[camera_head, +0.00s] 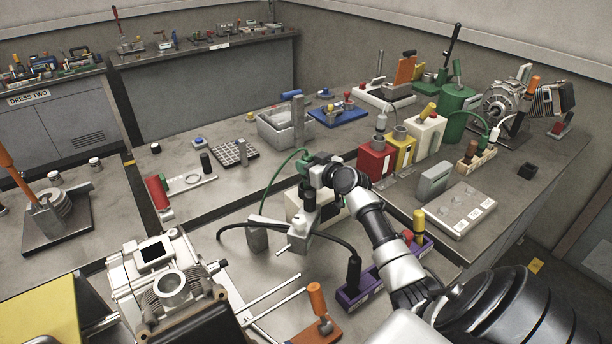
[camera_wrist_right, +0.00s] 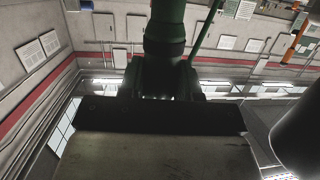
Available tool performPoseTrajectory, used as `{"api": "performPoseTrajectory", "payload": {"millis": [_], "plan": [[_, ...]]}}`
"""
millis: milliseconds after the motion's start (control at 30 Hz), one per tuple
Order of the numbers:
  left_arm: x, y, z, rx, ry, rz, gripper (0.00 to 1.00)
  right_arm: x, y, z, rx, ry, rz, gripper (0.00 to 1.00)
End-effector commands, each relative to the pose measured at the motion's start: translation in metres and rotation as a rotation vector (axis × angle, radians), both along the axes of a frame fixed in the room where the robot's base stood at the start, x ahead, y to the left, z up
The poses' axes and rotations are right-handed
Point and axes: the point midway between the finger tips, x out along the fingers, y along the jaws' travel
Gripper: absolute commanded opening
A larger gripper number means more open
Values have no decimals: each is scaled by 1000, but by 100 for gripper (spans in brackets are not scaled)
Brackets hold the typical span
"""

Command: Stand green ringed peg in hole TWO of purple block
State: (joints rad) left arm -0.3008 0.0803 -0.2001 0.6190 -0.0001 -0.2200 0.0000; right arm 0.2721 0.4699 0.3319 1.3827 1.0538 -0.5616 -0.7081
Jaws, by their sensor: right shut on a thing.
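The purple block (camera_head: 371,290) lies on the bench at the lower middle of the head view, partly behind my right arm. A black peg (camera_head: 353,274) stands at its near end, and a yellow-topped peg (camera_head: 419,222) stands at its far end. My right gripper (camera_head: 312,174) is above the bench, left of and behind the block. It is shut on the green ringed peg (camera_head: 304,164), clear of the block. In the right wrist view the peg's green body (camera_wrist_right: 165,32) rises beyond the dark jaws. Hole TWO cannot be made out. My left gripper is out of view.
A black cable (camera_head: 325,238) crosses toward the block. An orange-handled tool (camera_head: 317,300) stands in front, and a grey panel (camera_head: 461,209) lies to the right. A machine (camera_head: 160,280) fills the lower left.

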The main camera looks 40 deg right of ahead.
Motion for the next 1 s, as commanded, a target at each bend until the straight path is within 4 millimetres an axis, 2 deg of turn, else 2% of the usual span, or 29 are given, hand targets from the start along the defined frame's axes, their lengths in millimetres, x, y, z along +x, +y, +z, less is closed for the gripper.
{"api": "performPoseTrajectory", "payload": {"millis": [1000], "plan": [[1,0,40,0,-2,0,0,0,0,58,-1,-1,0,0]]}}
